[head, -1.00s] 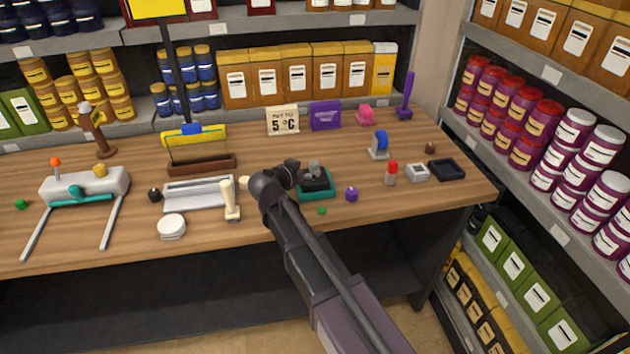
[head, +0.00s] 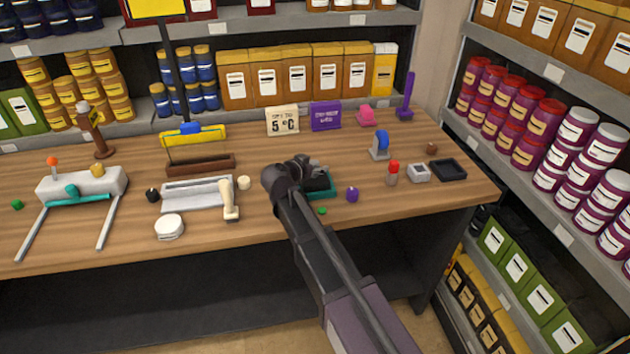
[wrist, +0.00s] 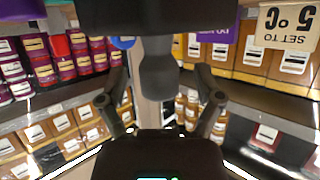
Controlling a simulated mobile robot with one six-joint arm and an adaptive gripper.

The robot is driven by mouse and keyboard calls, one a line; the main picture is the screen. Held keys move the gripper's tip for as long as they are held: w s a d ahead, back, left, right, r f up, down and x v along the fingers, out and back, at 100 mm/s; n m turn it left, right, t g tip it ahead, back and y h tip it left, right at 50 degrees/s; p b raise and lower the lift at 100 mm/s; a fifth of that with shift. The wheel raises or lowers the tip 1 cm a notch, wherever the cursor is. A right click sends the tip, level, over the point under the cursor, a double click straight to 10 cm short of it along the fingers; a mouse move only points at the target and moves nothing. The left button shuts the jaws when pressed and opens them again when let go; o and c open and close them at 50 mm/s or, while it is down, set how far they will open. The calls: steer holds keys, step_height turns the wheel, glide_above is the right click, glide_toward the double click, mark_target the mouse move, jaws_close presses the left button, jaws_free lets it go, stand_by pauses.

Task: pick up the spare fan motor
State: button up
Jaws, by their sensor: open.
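The likely spare fan motor is a dark block with a grey stub on top (head: 319,182), at a teal tray (head: 328,191) on the wooden bench. My gripper (head: 302,165) is right at it and partly hides it in the head view. In the wrist view, which is upside down, the dark block and its grey stub (wrist: 159,72) appear at the top centre. My open gripper (wrist: 161,87) has one finger on each side of the stub, with visible gaps. I cannot tell its exact depth between the fingers.
A purple knob (head: 352,195) and a small green piece (head: 322,211) lie close to the tray. A white tray with a cream handle (head: 229,200) stands to the left. A red-topped piece (head: 393,173) and a blue-topped piece (head: 380,146) stand to the right.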

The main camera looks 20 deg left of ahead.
jaws_close()
steer(key=shift+r, duration=0.15)
stand_by(0.4)
step_height(320, 180, up, 4)
steer(key=p, duration=0.4)
steer(key=shift+f, duration=0.2)
steer(key=s+d, duration=0.2)
steer(key=s, duration=0.5)
steer(key=s+d+r+p, duration=0.1)
steer(key=s+d, duration=0.2)
steer(key=s, duration=0.5)
steer(key=shift+d, duration=0.25)
